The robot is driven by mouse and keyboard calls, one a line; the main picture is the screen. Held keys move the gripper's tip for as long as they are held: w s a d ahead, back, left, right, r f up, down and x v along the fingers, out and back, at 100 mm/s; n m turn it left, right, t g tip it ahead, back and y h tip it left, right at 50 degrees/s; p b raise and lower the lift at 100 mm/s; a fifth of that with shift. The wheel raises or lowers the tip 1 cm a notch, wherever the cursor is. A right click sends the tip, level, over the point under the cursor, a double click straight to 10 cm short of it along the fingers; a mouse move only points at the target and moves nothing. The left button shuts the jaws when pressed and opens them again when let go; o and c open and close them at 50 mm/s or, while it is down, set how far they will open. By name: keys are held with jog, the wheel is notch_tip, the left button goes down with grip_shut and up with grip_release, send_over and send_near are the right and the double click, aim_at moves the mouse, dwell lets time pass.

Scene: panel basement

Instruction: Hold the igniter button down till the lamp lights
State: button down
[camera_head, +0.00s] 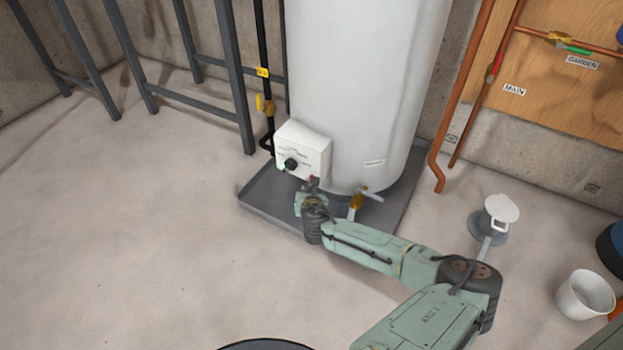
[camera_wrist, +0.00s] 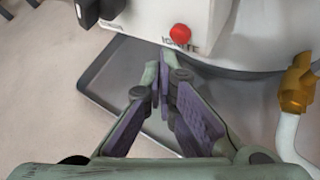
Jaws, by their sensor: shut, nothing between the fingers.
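The red igniter button (camera_wrist: 181,30), with the word IGNITE below it, is on the lower face of the white control box (camera_head: 303,146) on the tank. My gripper (camera_wrist: 161,62) is shut and empty. In the head view my gripper (camera_head: 312,187) is at the box's lower right corner. A black knob (camera_head: 291,164) is on the box front. A small green spot shows at its left; I cannot tell whether it is a lamp.
The white tank (camera_head: 355,80) stands in a grey drip tray (camera_head: 262,208). A brass drain valve (camera_head: 357,199) sits right of my gripper, also in the wrist view (camera_wrist: 297,83). Black pipe with yellow-handled valves (camera_head: 265,104) is left.

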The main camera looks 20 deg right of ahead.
jog(key=shift+s+a+p, duration=0.55)
jog(key=shift+s+a, duration=0.25)
jog(key=shift+a, duration=0.2)
jog(key=shift+s+a+p, duration=0.55)
jog(key=shift+s+a, duration=0.2)
jog(key=shift+a, duration=0.25)
